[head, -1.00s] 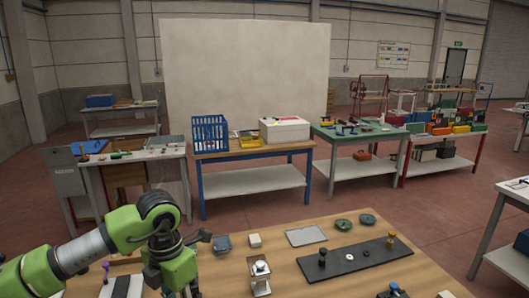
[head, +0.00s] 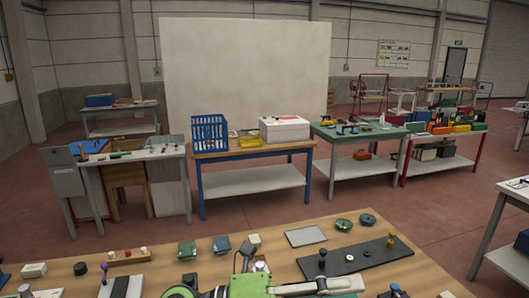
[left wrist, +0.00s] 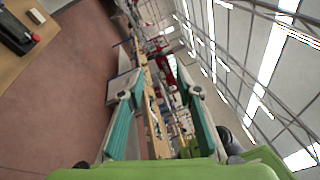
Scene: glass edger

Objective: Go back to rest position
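Part of a green and grey arm of mine (head: 250,287) shows at the bottom middle of the head view, over the near edge of the wooden table (head: 205,277). My left gripper (left wrist: 166,92) shows in the left wrist view with its two teal-padded fingers well apart. Nothing is held between them. It points out across the hall, with the floor to the left of the picture and the roof to the right. My right gripper is not in view.
The table holds a black board (head: 362,256), green discs (head: 344,225), a grey plate (head: 306,236), a small rack with knobs (head: 128,257), two small square blocks (head: 187,250) and a white box (head: 34,270). Workbenches (head: 252,153) stand beyond, across open red floor.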

